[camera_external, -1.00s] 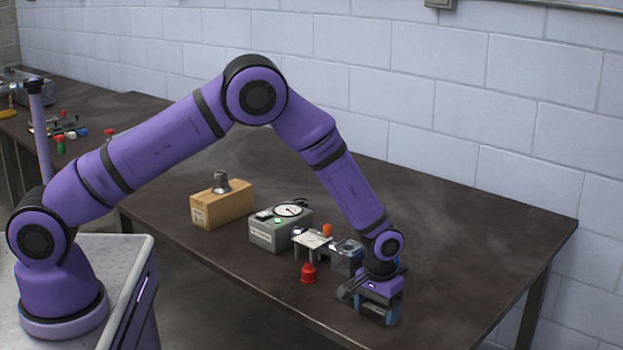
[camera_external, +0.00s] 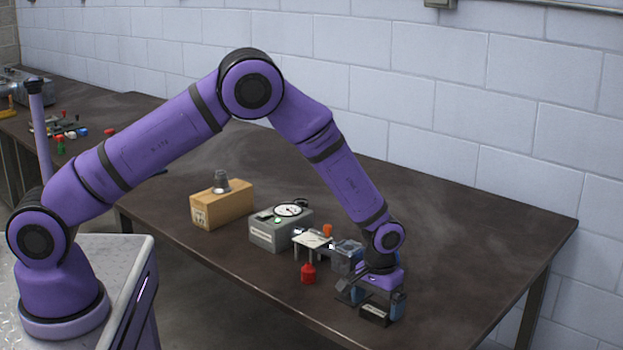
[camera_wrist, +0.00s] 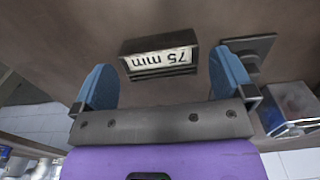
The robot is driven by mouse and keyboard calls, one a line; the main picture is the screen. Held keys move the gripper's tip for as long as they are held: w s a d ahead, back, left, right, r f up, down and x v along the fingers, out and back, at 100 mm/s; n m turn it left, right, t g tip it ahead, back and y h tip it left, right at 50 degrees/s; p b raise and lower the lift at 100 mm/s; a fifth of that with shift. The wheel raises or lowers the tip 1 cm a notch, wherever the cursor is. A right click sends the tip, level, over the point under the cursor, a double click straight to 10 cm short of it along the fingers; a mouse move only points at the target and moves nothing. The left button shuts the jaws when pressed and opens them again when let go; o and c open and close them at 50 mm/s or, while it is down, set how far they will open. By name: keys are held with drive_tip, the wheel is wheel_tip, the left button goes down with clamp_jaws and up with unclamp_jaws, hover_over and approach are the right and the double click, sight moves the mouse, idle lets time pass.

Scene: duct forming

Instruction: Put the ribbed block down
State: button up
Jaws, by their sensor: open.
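The ribbed block (camera_external: 374,315) is a small dark block on the table near its front edge. In the wrist view the ribbed block (camera_wrist: 160,57) shows a white "75 mm" label and dark ridges, beyond and between the finger pads. My gripper (camera_external: 376,297) is open and empty just above the block. Its blue pads stand apart in the wrist view (camera_wrist: 164,76), with a gap on each side of the block.
A grey block (camera_external: 347,254), a red-based piece (camera_external: 308,273), a pale plate on legs (camera_external: 312,240) and a grey gauge box (camera_external: 280,231) stand left of my gripper. The table's right side (camera_external: 490,235) is clear.

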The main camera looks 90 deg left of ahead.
wheel_tip(320, 180, up, 10)
idle(0.4)
wheel_tip(320, 180, up, 16)
drive_tip(key=m+t, duration=0.1)
drive_tip(key=m, duration=0.1)
hover_over(376, 309)
drive_tip(key=s+d, duration=0.4)
drive_tip(key=s, duration=0.2)
drive_tip(key=s+d+r+m+t, duration=0.2)
drive_tip(key=s+d+r, duration=0.2)
drive_tip(key=s+r, duration=0.8)
drive_tip(key=s+d+r+m+t, duration=0.1)
drive_tip(key=s+d+r+m, duration=0.1)
drive_tip(key=s, duration=1.1)
drive_tip(key=s+d+r+m+t, duration=0.1)
drive_tip(key=s+d+r+m, duration=0.1)
drive_tip(key=s, duration=1.2)
drive_tip(key=shift+d+r+m, duration=0.35)
drive_tip(key=shift+d+m, duration=0.15)
drive_tip(key=shift+d, duration=0.05)
